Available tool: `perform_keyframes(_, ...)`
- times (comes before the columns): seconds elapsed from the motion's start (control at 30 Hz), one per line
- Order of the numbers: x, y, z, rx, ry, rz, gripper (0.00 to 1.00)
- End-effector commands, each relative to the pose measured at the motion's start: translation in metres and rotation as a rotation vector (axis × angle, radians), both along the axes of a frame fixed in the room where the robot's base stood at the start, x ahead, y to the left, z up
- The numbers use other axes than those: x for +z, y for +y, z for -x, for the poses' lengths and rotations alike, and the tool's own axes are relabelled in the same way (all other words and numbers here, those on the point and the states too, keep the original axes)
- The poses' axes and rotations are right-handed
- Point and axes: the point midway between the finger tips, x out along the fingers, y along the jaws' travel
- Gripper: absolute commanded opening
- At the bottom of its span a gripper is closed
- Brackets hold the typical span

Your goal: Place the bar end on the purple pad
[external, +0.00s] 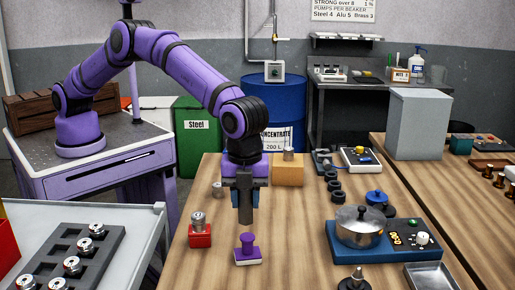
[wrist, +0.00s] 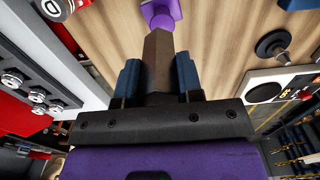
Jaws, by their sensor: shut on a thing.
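My gripper (external: 245,207) hangs over the wooden bench, pointing down. Its blue fingers are shut on a dark grey-brown bar (wrist: 158,58), which reaches out beyond the fingertips in the wrist view. The purple pad (external: 247,246) is the top of a small purple, spool-like piece on a white base, right below my gripper. It also shows in the wrist view (wrist: 161,14), at the far end of the bar. In the external view the bar's lower end appears just above the pad; I cannot tell whether they touch.
A red block with a metal cylinder (external: 199,236) stands left of the pad. A pot (external: 359,226) on a blue unit with a control panel stands to the right. A dark spindle (external: 355,281) is at the front. A wooden block (external: 287,174) stands behind my gripper.

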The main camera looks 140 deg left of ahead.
Motion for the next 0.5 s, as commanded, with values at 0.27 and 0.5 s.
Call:
perform_keyframes(0.27, -0.017, 0.0, -0.004, 0.0, 0.001, 0.0, 0.0)
perform_keyframes(0.5, -0.035, 0.0, -0.005, 0.0, -0.001, 0.0, 0.0)
